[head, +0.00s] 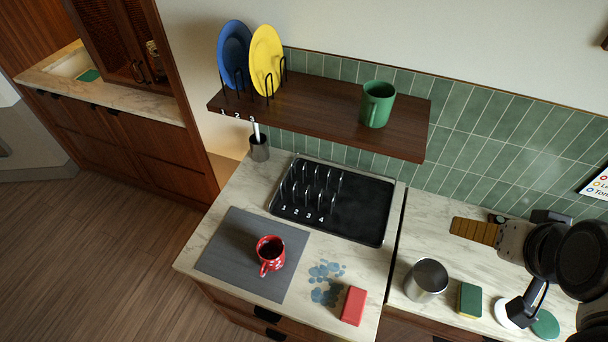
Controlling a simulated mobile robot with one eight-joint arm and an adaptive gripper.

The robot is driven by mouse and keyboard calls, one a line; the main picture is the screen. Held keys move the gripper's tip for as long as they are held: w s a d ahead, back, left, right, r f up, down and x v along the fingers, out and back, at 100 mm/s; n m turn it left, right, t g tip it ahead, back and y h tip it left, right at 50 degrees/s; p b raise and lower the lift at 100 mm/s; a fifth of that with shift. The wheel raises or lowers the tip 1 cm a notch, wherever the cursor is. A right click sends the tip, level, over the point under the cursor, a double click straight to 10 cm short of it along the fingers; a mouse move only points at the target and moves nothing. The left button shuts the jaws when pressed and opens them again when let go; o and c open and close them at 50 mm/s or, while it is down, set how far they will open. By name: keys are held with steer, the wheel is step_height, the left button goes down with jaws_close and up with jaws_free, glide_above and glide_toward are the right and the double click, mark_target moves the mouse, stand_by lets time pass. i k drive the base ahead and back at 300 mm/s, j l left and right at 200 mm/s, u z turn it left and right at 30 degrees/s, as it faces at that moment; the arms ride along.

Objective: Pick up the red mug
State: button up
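The red mug (271,247) has pale spots and stands upright on the grey mat (225,256) on the left counter. Its handle points toward the front of the counter, and its inside looks dark. My gripper (472,231) is at the right, with a yellow-brown ribbed finger part pointing left. It is well to the right of the mug and apart from it. I see it from the side, so its opening is hidden.
A red sponge (352,306) and blue wet spots (326,270) lie right of the mat. A black drying rack (355,212) is behind. A shelf (330,115) holds plates and a green mug (377,104). A metal cup (427,279) and green-yellow sponge (469,300) stand at right.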

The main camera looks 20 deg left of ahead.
mark_target(270, 248)
steer(key=u, duration=1.75)
